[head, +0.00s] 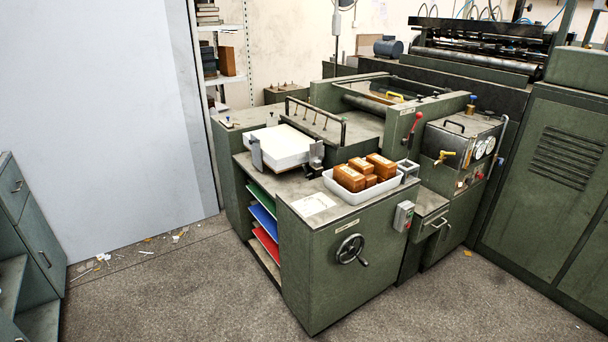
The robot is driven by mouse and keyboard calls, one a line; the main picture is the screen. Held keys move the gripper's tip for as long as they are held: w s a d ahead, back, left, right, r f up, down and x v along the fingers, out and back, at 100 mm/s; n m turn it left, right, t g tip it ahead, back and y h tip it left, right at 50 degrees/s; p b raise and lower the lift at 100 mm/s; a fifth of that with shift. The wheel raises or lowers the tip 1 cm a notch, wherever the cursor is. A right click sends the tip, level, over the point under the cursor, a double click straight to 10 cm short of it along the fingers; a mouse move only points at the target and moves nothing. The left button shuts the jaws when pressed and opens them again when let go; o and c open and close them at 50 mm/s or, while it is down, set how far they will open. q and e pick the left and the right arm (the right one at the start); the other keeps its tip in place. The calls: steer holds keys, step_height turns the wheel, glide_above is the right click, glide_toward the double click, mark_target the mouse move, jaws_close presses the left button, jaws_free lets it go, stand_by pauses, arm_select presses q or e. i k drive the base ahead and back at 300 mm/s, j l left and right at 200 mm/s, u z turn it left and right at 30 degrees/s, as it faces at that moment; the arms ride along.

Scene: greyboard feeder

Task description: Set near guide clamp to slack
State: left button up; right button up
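A green machine (350,250) stands in the middle of the head view. On its top a stack of white board (280,148) sits between two upright guides. One grey guide (256,153) stands at the stack's left front corner. The other guide (316,155), with a dark block that looks like a clamp, stands at the stack's right front side. The clamp is too small to tell whether it is tight or slack. Neither of my grippers is in view.
A white tray (347,197) of brown blocks sits right of the guides. A handwheel (351,250) and a switch box (403,216) stick out from the front. A red-knobbed lever (414,124) stands behind. Open floor (190,290) lies in front, with scraps at left.

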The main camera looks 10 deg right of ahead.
mark_target(307, 176)
steer(key=i+j+z, duration=0.15)
steer(key=z, duration=0.45)
steer(key=i+j+z, duration=0.15)
steer(key=j, duration=0.2)
steer(key=i+j+z, duration=0.25)
steer(key=i+j, duration=0.2)
steer(key=j, duration=0.3)
steer(key=i+j+z, duration=0.15)
steer(key=j, duration=0.25)
steer(key=i+j, duration=0.15)
steer(key=j, duration=0.25)
steer(key=i+j, duration=0.15)
steer(key=j, duration=0.25)
steer(key=i+j, duration=0.15)
steer(key=j, duration=0.25)
steer(key=i+j, duration=0.15)
steer(key=j, duration=0.25)
